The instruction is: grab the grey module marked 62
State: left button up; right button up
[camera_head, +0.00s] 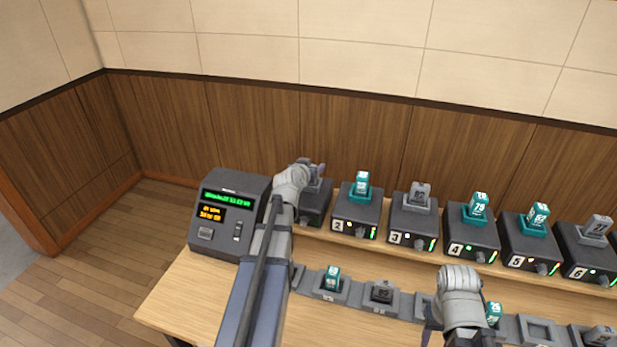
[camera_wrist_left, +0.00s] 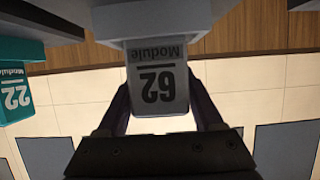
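The grey module marked 62 (camera_wrist_left: 157,80) shows upside down in the left wrist view, its far end at a grey holder (camera_wrist_left: 105,22). My left gripper (camera_wrist_left: 160,105) has one finger on each side of it, very close to its edges. I cannot tell whether the fingers press on it. In the head view my left gripper (camera_head: 316,172) is at the leftmost fader unit (camera_head: 316,203), and my wrist hides most of the module. My right gripper (camera_head: 430,325) is low over the front module row; its fingers are mostly hidden.
Teal module 22 (camera_wrist_left: 14,90) is beside the module in the wrist view. Several fader units with teal or grey modules run right along the raised shelf. A console (camera_head: 228,215) stands at the left. A front row of holders (camera_head: 355,293) lies on the table (camera_head: 185,300).

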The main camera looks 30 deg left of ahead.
pick_arm(q)
jog(key=c, duration=1)
notch_tip(320, 180, up, 10)
jog(key=p, duration=1)
